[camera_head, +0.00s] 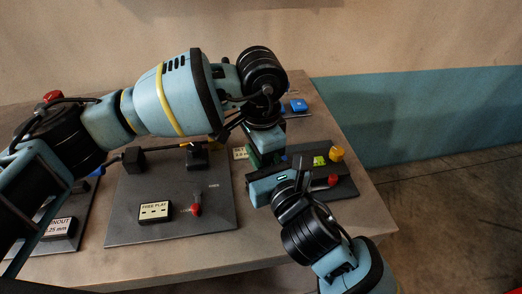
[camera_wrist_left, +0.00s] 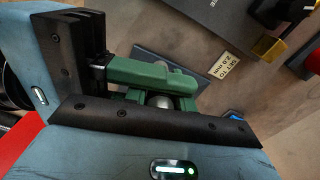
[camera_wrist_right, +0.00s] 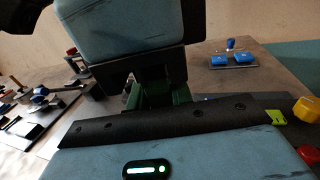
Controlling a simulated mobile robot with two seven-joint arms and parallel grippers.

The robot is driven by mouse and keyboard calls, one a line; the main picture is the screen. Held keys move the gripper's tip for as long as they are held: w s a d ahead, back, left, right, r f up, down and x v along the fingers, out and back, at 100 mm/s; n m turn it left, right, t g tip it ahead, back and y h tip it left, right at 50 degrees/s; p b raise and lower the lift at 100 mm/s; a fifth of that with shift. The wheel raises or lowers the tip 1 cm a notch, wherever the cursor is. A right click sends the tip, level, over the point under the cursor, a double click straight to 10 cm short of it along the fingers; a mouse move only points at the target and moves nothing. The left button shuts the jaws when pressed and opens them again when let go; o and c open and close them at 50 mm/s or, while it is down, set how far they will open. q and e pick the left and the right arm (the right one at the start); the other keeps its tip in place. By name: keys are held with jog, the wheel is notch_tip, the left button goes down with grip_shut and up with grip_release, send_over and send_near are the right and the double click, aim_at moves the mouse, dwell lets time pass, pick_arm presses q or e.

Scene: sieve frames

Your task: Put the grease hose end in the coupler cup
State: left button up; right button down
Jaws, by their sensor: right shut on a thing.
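A green part (camera_head: 268,158) sits between my two grippers, above the right side of the table. It also shows in the left wrist view (camera_wrist_left: 150,74), with a metal cylinder under it, and in the right wrist view (camera_wrist_right: 160,97). My right gripper (camera_head: 272,180) is shut on it from the near side. My left gripper (camera_head: 265,130) is right above it, close to or touching it. The left fingers are partly hidden, so their opening is unclear. I cannot tell whether the green part belongs to the hose end or the coupler cup; neither is clearly recognisable.
A dark board (camera_head: 160,230) holds a "FUSE FLAT" label (camera_head: 155,210) and a red-handled lever (camera_head: 196,209). Another dark board (camera_head: 340,188) carries yellow (camera_head: 337,153) and red knobs. Blue blocks (camera_head: 298,105) stand behind. The table front strip is clear.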

pick_arm(q)
jog(key=o, duration=0.4)
